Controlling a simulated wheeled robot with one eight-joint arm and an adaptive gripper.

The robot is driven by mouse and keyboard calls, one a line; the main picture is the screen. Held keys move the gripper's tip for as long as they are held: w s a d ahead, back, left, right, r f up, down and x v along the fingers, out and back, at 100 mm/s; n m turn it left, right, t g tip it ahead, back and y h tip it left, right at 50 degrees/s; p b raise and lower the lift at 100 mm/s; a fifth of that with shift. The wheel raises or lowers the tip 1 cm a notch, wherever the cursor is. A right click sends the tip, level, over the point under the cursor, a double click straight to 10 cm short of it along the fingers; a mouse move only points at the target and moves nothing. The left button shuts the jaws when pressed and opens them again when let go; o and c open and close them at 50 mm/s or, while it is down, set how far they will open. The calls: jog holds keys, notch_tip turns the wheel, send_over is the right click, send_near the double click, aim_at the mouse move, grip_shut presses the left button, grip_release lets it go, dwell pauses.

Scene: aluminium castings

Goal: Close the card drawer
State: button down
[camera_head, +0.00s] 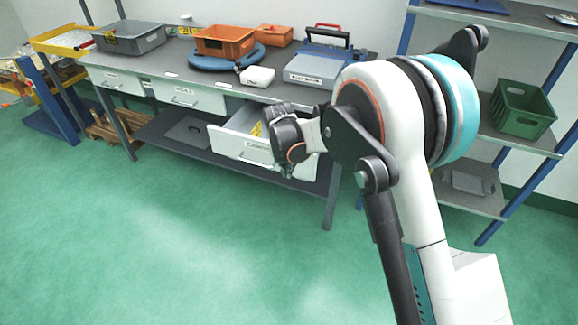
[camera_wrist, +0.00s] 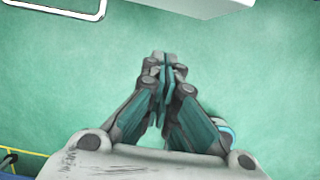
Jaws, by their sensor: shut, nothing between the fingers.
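The card drawer (camera_head: 228,141) is a white drawer pulled out from under the workbench, with a label on its front that looks like "CARDS". Part of its right side is hidden behind my arm. My wrist (camera_head: 287,138) overlaps the drawer's front in the head view; whether it touches cannot be told, and the fingertips are not clear there. In the wrist view my gripper (camera_wrist: 161,70) is shut and empty, with green floor behind its fingertips. A white edge (camera_wrist: 200,6) shows at the top, and a metal loop at top left; I cannot tell surely what they belong to.
The workbench (camera_head: 150,60) carries a grey bin (camera_head: 130,37), an orange bin (camera_head: 225,41) and a grey case (camera_head: 316,67). Two other drawers (camera_head: 188,96) (camera_head: 118,80) look shut. A shelf rack with a green crate (camera_head: 520,110) stands right. The floor in front is clear.

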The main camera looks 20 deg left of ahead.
jog(key=w+f+b, duration=0.3)
jog(key=w+f, duration=0.2)
jog(key=shift+w+d+f, duration=0.2)
jog(key=shift+w+d, duration=0.05)
dwell(0.3)
